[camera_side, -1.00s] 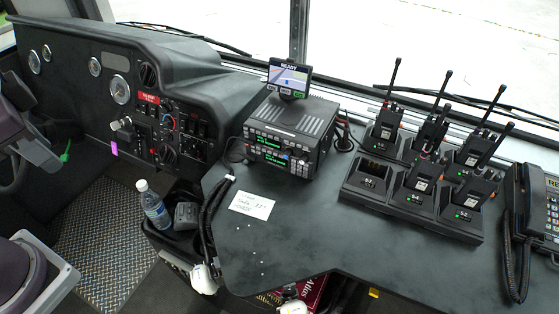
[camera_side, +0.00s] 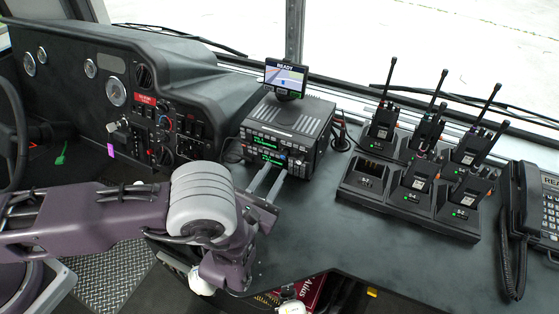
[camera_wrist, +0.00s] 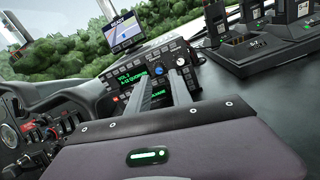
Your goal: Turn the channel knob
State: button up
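The radio unit (camera_side: 291,120) stands on the dark desk, with green-lit displays on its front. In the wrist view its front panel (camera_wrist: 130,70) shows a blue knob (camera_wrist: 156,70) and a pale round knob (camera_wrist: 181,61) to its upper right. I cannot read which one is the channel knob. My gripper (camera_side: 274,171) points at the lower front of the radio, with two grey fingers apart and nothing visible between them. In the wrist view the fingertips (camera_wrist: 159,75) lie just below the blue knob in the picture; contact cannot be told.
A charger rack (camera_side: 367,195) with several handheld radios stands to the right, beside a desk phone (camera_side: 540,215). A small screen (camera_side: 286,76) reading READY sits atop the radio. The dashboard (camera_side: 150,95) is at left. The desk (camera_side: 350,245) right of my gripper is clear.

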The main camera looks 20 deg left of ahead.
aim_at(283, 157)
jog(key=w, duration=0.5)
jog(key=shift+a, duration=0.1)
jog(key=shift+s, duration=0.1)
grip_shut()
jog(key=shift+n, duration=0.3)
jog(key=n, duration=0.4)
jog(key=shift+a+n, duration=0.1)
jog(key=shift+n, duration=1.9)
grip_release()
